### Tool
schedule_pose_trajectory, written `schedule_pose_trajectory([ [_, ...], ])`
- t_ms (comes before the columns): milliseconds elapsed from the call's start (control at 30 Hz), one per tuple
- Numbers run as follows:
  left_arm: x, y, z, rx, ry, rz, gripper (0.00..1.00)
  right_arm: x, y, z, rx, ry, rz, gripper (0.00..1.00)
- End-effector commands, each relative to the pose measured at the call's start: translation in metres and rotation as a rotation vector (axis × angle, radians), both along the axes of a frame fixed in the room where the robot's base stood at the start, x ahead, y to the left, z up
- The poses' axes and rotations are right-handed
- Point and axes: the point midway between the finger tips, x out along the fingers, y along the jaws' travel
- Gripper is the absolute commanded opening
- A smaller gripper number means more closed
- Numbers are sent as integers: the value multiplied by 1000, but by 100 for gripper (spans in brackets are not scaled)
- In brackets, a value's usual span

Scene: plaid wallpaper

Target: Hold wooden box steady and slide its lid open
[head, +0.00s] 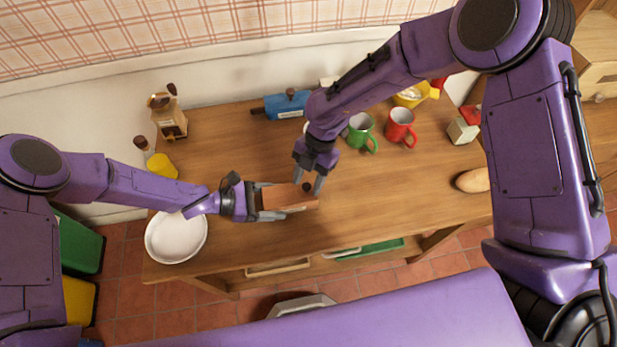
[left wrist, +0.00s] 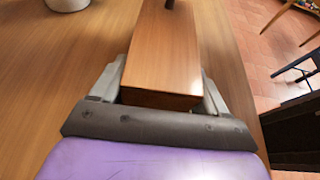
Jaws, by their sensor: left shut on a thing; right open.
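The wooden box (head: 280,199) is a small reddish-brown block near the middle of the wooden table. My left gripper (head: 272,202) is shut on it from the left, one finger along each long side. In the left wrist view the box (left wrist: 163,55) points away from me, with the fingers on both sides of its near end. A dark knob (head: 307,187) stands on top near the box's right end. My right gripper (head: 309,184) is open and comes down from above, its fingers around or beside the knob. I cannot tell whether they touch it.
A white bowl (head: 176,238) stands left of my left gripper. Behind are a blue object (head: 287,104), a green mug (head: 360,131) and a red mug (head: 400,127). A bread-like item (head: 473,181) lies at the right. The table (head: 400,195) is clear right of the box.

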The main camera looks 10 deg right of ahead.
Motion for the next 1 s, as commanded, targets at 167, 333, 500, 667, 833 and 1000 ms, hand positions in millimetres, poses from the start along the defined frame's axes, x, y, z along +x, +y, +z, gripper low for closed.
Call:
schedule_pose_trajectory([
  [167, 0, 0, 0, 0, 0, 0, 38, 0, 0, 0, 0, 0, 0, 0],
  [333, 0, 0, 0, 0, 0, 0, 38, 0, -2, 1, 0, 0, -1, 0],
  [500, 0, 0, 0, 0, -1, 0, 38, 2, -31, 2, 3, 0, -7, 0],
  [667, 0, 0, 0, 0, -1, -1, 38, 2, -68, 2, 2, -2, -7, 0],
  [833, -1, 0, 0, 1, -1, -1, 38, 1, -88, 1, 1, -1, -3, 0],
  [1000, -1, 0, 0, 1, 0, -1, 38, 1, -90, 1, -1, -1, 0, 0],
])
